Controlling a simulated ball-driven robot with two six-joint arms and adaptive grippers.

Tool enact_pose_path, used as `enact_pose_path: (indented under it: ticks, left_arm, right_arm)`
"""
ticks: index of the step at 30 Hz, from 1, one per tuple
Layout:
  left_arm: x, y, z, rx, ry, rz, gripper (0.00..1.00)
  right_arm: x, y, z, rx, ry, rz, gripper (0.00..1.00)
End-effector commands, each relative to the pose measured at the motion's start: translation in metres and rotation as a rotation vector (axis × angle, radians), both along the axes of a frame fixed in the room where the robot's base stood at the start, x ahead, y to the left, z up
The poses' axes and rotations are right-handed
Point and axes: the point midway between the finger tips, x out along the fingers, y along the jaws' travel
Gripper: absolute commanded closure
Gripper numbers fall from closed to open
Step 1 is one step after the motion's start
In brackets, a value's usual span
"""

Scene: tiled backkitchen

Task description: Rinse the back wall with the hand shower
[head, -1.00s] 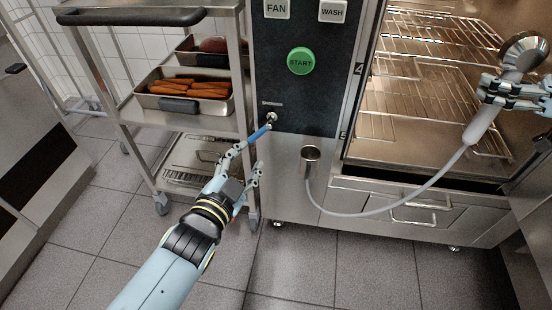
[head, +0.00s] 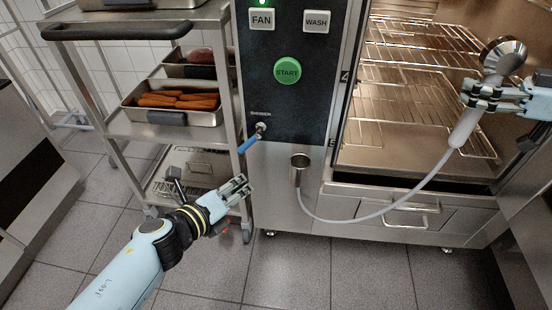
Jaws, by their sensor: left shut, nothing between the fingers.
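The hand shower (head: 468,122), with a grey handle and a round metal head, is in my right gripper (head: 472,97), in front of the open oven chamber (head: 400,85) at the right. The gripper's fingers are closed around the handle. A grey hose (head: 385,210) hangs from the handle and curves to the metal holder cup (head: 299,166). The blue shower lever (head: 249,143) slants down left from its valve on the dark panel. My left gripper (head: 240,186) is shut and empty, below the lever and apart from it. The chamber's back wall is mostly hidden behind wire racks.
A steel trolley (head: 150,130) stands left of the oven, holding a tray of carrots (head: 180,101). The panel has a green START button (head: 287,71), a FAN button (head: 261,19) and a WASH button (head: 315,21). Tiled floor is clear in front.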

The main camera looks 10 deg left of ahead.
Motion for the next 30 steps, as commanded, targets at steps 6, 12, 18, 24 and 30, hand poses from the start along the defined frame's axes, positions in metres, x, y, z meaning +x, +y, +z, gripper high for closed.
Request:
enact_pose_path:
  ticks: [6,12,18,24,30]
  left_arm:
    - [0.033,-0.015,-0.011,-0.009,0.001,0.003,1.00]
    - [0.060,-0.027,-0.022,-0.007,0.002,0.002,1.00]
    - [0.077,-0.035,-0.029,-0.009,0.003,0.001,1.00]
    - [0.083,-0.024,-0.020,-0.005,-0.002,0.001,1.00]
    - [0.086,-0.011,-0.009,-0.006,0.000,0.002,1.00]
  right_arm:
    - [0.000,0.000,0.001,0.001,-0.001,0.000,1.00]
    - [0.000,0.000,0.001,0.001,-0.001,0.000,1.00]
    - [0.000,0.000,0.001,0.001,-0.001,0.000,1.00]
    - [0.000,0.000,0.001,0.001,-0.001,0.000,1.00]
    - [0.000,0.000,0.001,0.001,-0.001,0.000,1.00]
